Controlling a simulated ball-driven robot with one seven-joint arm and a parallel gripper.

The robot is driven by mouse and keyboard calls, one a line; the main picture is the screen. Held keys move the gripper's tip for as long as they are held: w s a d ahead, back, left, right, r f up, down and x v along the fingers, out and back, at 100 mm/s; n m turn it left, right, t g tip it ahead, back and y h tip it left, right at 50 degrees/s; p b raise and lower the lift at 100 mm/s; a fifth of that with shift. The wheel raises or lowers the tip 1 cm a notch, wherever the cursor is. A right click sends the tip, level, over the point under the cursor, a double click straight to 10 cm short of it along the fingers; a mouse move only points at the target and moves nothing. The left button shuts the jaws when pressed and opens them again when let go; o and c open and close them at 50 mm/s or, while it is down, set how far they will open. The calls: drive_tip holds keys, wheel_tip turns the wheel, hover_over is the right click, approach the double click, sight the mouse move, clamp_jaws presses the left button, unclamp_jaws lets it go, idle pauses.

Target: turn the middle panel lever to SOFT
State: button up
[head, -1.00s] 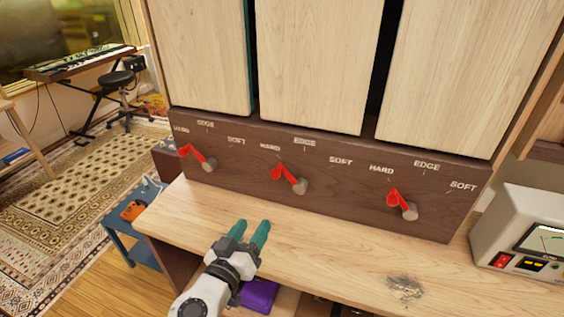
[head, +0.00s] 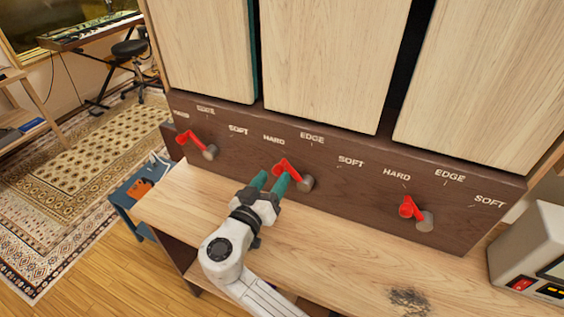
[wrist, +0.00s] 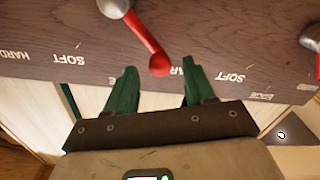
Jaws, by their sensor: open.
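The middle panel lever is a red handle (head: 284,167) on a grey pivot (head: 305,183). In the head view it points up and left from its pivot, toward the HARD label (head: 274,139). The SOFT label (head: 351,161) is to the right of the pivot. My gripper (head: 271,182) is open, with its green fingers at the lever's left side. In the wrist view, the red handle's rounded end (wrist: 159,65) shows between the two separated fingertips. I cannot tell whether either finger touches it.
Left (head: 190,138) and right (head: 410,208) red levers flank it on the dark wood panel. Pale wooden slabs stand above. The pale bench top (head: 350,250) below is mostly clear, with a dark smudge. A grey metered device (head: 530,245) stands at the right.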

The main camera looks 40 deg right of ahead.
sight(281, 164)
drive_tip(key=p+x, duration=0.1)
drive_tip(key=x, duration=0.4)
drive_tip(key=shift+w+d, duration=0.15)
drive_tip(key=shift+d, duration=0.25)
clamp_jaws()
